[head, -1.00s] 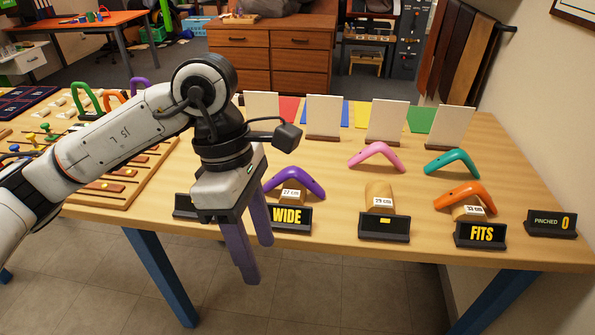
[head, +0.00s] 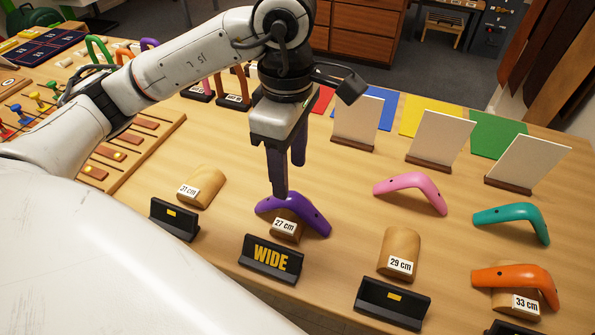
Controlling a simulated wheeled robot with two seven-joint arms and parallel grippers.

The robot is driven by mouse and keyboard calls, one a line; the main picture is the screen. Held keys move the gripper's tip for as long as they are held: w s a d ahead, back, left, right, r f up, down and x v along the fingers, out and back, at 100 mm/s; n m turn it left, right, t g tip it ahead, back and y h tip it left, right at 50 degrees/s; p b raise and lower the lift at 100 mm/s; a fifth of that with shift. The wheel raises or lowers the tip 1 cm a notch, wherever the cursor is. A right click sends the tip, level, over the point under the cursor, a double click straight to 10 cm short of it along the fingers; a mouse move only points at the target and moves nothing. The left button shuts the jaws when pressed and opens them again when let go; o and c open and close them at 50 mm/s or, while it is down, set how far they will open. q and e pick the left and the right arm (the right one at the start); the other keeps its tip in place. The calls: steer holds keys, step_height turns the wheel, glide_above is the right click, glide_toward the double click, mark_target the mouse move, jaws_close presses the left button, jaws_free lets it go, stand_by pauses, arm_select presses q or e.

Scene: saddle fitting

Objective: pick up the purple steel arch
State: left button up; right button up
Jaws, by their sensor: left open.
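The purple steel arch (head: 293,213) rests over a wooden block (head: 285,231) marked 27 cm, behind a black sign (head: 271,259) reading WIDE. My left gripper (head: 289,179) points down with its two purple-grey fingers apart and nothing between them. Its nearer fingertip overlaps the upper left part of the arch in the head view, so I cannot tell whether it touches. The arch's ends are visible on both sides. My right gripper is not in view.
A pink arch (head: 411,186) and a teal arch (head: 513,218) stand to the right. An orange arch (head: 515,278) sits on the 33 cm block. Bare blocks marked 31 cm (head: 203,186) and 29 cm (head: 400,254) flank the purple arch. White boards (head: 358,121) stand behind.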

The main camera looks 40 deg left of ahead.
mark_target(292, 200)
arm_select(q)
steer(key=shift+d+f, duration=0.1)
steer(key=shift+f, duration=3.7)
jaws_close()
